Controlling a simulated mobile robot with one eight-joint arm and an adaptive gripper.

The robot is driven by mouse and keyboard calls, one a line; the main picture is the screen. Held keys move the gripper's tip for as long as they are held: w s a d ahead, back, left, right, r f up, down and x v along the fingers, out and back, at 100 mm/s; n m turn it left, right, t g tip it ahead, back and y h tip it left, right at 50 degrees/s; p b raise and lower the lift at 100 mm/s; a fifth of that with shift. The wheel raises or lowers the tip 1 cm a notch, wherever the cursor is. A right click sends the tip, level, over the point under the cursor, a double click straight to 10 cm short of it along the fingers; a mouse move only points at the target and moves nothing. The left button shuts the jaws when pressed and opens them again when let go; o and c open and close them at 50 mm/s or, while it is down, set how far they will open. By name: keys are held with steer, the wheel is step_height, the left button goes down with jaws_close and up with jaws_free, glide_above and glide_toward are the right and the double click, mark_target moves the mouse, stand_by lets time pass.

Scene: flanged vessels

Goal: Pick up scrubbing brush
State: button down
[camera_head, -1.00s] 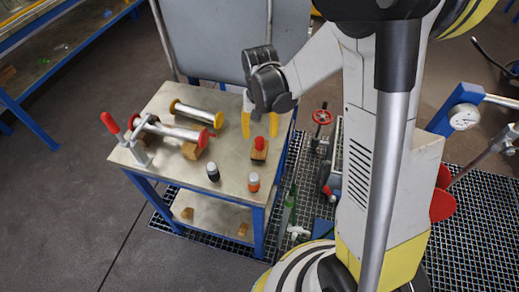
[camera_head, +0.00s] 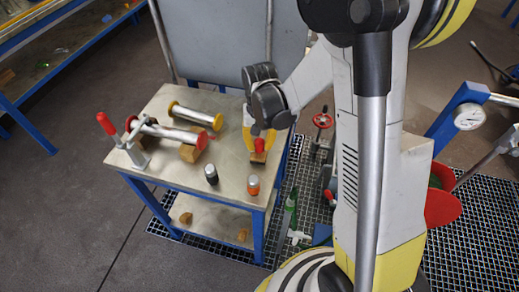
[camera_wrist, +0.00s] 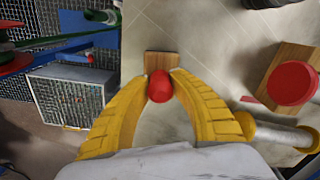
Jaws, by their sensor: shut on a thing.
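The scrubbing brush (camera_head: 258,157) looks like a small wooden block with a red knob on top. It is at the right side of the metal-topped table, and its wooden edge also shows in the wrist view (camera_wrist: 161,60). My gripper (camera_head: 259,139) is over the brush from above. In the wrist view, the yellow fingers of my gripper (camera_wrist: 161,82) are on both sides of the red knob, shut on it. The brush appears still at table height. The underside of the brush is hidden.
The table (camera_head: 165,102) also bears a yellow-ended cylinder (camera_head: 195,115), a red-ended cylinder (camera_head: 170,131) on wooden blocks, a red-handled clamp (camera_head: 125,142), a dark-capped bottle (camera_head: 211,174) and an orange bottle (camera_head: 253,186).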

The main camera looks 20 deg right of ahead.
steer(key=shift+r+p, duration=0.3)
steer(key=shift+r, duration=0.2)
steer(key=r, duration=0.1)
steer(key=r+p, duration=0.2)
steer(key=r, duration=0.1)
steer(key=shift+s+d, duration=0.2)
steer(key=shift+d, duration=0.15)
steer(key=s+d+r+p, duration=0.3)
steer(key=s+d+r, duration=0.2)
steer(key=d, duration=0.4)
steer(key=shift+s+d+r, duration=0.15)
steer(key=shift+s+r, duration=0.15)
steer(key=shift+r, duration=0.2)
stand_by(0.4)
